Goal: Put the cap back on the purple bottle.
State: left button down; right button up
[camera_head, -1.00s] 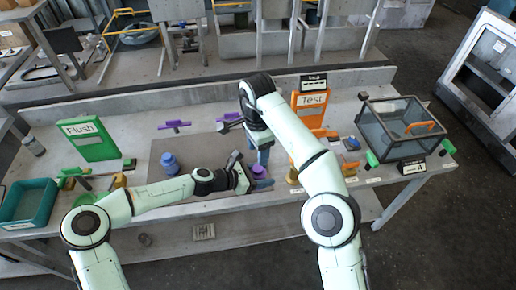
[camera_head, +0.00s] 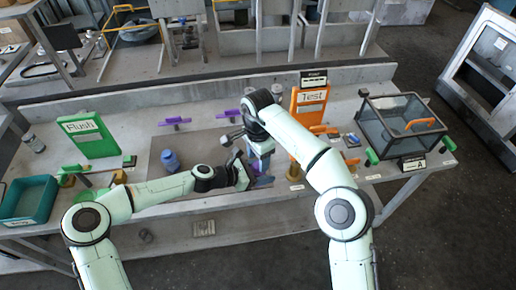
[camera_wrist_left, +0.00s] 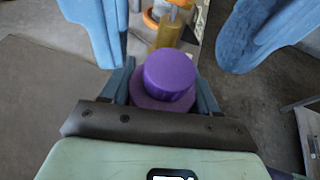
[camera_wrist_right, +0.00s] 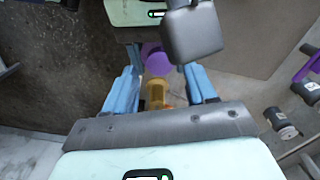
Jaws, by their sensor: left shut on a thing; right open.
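In the left wrist view a purple bottle (camera_wrist_left: 168,85) stands between my left gripper's fingers (camera_wrist_left: 162,90), which are shut on it. Its narrower round purple top faces the camera; I cannot tell whether this is the neck or a cap. The right wrist view shows part of purple (camera_wrist_right: 155,60) beyond my right gripper (camera_wrist_right: 160,95), beside the dark body of the left gripper. My right gripper is open and empty, its blue fingers close above the bottle.
A blue bottle (camera_head: 170,161) stands on the grey mat left of my left gripper. A yellow cylinder (camera_wrist_right: 157,92) stands near the bottle. A green Flush sign (camera_head: 88,135), an orange Test sign (camera_head: 310,97), a teal tray (camera_head: 30,199) and a clear box (camera_head: 400,127) surround the work area.

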jog(key=shift+f, duration=1.2)
grip_shut()
jog(key=m, duration=0.6)
jog(key=shift+o, duration=0.2)
grip_release()
jog(key=shift+r, duration=2.3)
